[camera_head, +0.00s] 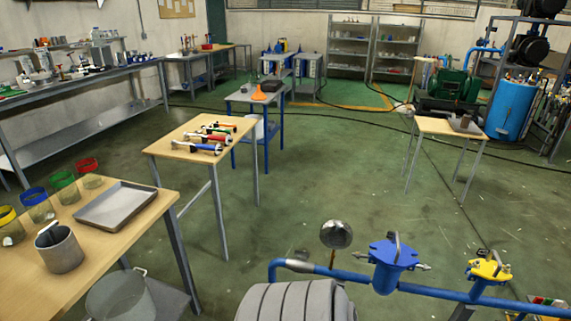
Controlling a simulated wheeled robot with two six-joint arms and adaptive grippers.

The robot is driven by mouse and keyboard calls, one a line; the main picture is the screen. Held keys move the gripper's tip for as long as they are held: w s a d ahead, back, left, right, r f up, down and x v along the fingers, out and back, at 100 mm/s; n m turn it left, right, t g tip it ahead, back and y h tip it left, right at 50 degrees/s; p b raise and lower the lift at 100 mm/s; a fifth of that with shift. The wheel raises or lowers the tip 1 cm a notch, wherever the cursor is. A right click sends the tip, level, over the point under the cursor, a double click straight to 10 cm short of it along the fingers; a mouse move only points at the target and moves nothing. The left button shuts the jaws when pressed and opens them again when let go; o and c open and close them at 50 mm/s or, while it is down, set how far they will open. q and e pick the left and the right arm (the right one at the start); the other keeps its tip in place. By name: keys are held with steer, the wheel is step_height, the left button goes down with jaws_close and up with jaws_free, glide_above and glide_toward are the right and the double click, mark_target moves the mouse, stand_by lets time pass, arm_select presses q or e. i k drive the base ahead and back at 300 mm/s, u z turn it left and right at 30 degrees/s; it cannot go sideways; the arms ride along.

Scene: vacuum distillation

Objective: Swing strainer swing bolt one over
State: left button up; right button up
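A blue-lidded strainer (393,256) sits on a blue pipe (440,292) at the bottom right. A grey handle or bar stands over its lid, and small metal bolt-like parts stick out at its sides. A yellow-lidded strainer (487,269) sits farther right on the same pipe, with a similar grey bar and small side bolts. I cannot tell which of these parts is swing bolt one, nor whether each bolt is up or swung over. Neither of my grippers shows in the head view.
A round gauge (336,235) stands above the pipe's left end. A grey ribbed rounded body (295,303) is at the bottom middle. A wooden table at left holds a metal tray (116,206) and a metal pot (59,250). Open green floor (330,170) lies beyond the pipe.

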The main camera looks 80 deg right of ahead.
mark_target(363, 256)
steer(key=i, duration=0.7)
steer(key=z, duration=2.9)
steer(key=i, duration=1)
steer(key=z, duration=2.3)
